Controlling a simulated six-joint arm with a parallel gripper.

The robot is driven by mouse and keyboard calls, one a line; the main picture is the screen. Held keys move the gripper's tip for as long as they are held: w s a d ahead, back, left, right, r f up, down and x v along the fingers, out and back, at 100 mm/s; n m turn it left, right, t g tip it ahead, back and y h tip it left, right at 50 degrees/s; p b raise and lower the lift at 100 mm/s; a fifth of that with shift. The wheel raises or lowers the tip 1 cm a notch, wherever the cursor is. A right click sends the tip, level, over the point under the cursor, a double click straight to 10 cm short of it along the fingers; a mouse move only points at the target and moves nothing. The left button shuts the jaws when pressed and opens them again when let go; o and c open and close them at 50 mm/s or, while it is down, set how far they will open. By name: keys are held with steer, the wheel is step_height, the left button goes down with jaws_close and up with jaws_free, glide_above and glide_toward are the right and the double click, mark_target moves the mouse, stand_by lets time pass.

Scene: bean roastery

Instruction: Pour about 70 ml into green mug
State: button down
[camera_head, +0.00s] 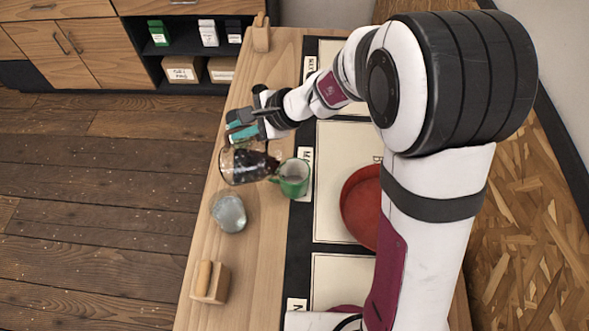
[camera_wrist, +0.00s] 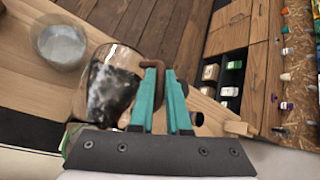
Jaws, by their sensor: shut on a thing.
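My gripper (camera_head: 243,130) has teal fingers and is shut on the handle of a clear glass carafe (camera_head: 240,166) holding dark liquid. The carafe is tilted over the table, with the dark liquid gathered on its right side, close to the green mug (camera_head: 294,181). The mug stands upright to the right of the carafe. I cannot tell its fill level or whether a stream is falling. In the wrist view, the carafe (camera_wrist: 108,90) is left of my fingers (camera_wrist: 163,70), which grip its brown handle. Only a bit of green shows low behind the gripper there.
A clear glass vessel (camera_head: 229,213) stands on the table (camera_head: 245,255) in front of the carafe. A wooden block (camera_head: 210,283) lies nearer the front, and another wooden item (camera_head: 262,32) at the back. A red round dish (camera_head: 360,205) sits right of the mug, partly behind my arm.

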mark_target(254, 142)
steer(key=shift+s+d+r+m+p, duration=0.1)
steer(key=shift+d+m+p, duration=0.05)
steer(key=shift+m+p, duration=0.2)
steer(key=shift+s+d+r+g+y+p, duration=0.2)
steer(key=shift+s+g+y+p, duration=0.15)
steer(key=shift+p, duration=0.75)
steer(key=shift+s+d+r+y+p, duration=0.15)
steer(key=shift+d+y+p, duration=0.3)
steer(key=shift+p, duration=0.5)
steer(key=shift+s+d+r+y+p, duration=0.1)
steer(key=shift+d+y+p, duration=0.2)
steer(key=shift+d+p, duration=0.45)
steer(key=shift+w, duration=0.15)
steer(key=shift+d+f+m+y, duration=0.25)
steer(key=shift+d+f+y, duration=0.3)
steer(key=shift+d+y, duration=0.25)
